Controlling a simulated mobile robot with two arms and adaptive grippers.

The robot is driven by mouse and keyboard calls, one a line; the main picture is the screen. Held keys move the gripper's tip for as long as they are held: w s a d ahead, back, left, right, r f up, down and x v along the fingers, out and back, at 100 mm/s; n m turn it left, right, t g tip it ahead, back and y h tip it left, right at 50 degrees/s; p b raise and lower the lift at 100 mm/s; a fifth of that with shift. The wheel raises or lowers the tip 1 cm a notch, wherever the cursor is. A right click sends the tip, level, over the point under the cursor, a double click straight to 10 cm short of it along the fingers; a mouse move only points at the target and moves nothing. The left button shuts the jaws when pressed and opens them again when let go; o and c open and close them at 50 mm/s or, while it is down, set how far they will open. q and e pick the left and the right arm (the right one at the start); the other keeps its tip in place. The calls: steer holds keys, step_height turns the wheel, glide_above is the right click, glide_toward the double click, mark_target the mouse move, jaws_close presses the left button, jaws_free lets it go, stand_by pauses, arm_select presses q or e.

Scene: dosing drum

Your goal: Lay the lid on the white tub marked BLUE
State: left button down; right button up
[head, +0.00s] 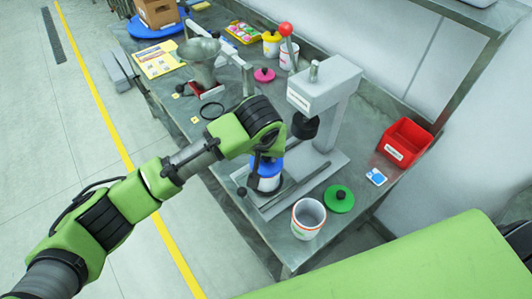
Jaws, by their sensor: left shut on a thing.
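The tub's marking is too small to read. My right gripper is out of view.
An open white tub (308,218) and a green lid (339,198) are at the near right. The press (325,90) stands close behind my gripper. A red bin (404,143) is at right.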

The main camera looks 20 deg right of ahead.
arm_select(q)
steer(key=c, duration=0.9)
jaws_free()
steer(key=shift+r+p, duration=3.55)
steer(key=shift+p, duration=0.35)
steer(key=shift+f, duration=0.1)
